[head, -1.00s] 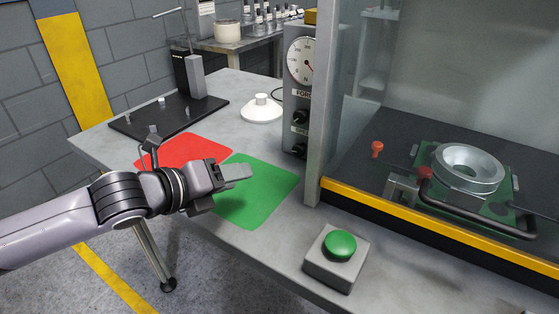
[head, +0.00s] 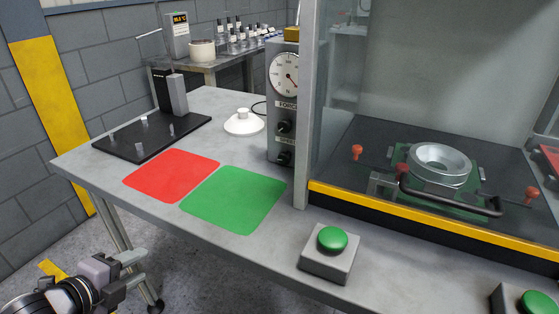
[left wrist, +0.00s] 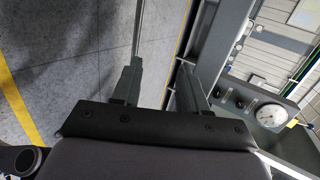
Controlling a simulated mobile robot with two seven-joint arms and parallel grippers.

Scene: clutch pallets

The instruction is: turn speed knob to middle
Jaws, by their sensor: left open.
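The speed knob (head: 284,158) is the lower of two black knobs on the grey control box (head: 272,135), under a partly hidden label. The upper knob (head: 284,126) sits under the FORCE label. Knob pointer angles are too small to read. In the left wrist view the dark knobs show at the right, with the speed knob (left wrist: 221,93) farther from the dial. My left gripper (head: 133,268) is low at the left, in front of the table edge, well away from the box. Its fingers (left wrist: 160,88) are apart with nothing between them. My right gripper is out of view.
A round dial (head: 284,75) tops the box. A grey post (head: 306,110) stands just right of it. Red (head: 172,175) and green (head: 235,199) mats lie left of a green button (head: 332,239). A white lidded object (head: 243,122) stands near the box. The mats are empty.

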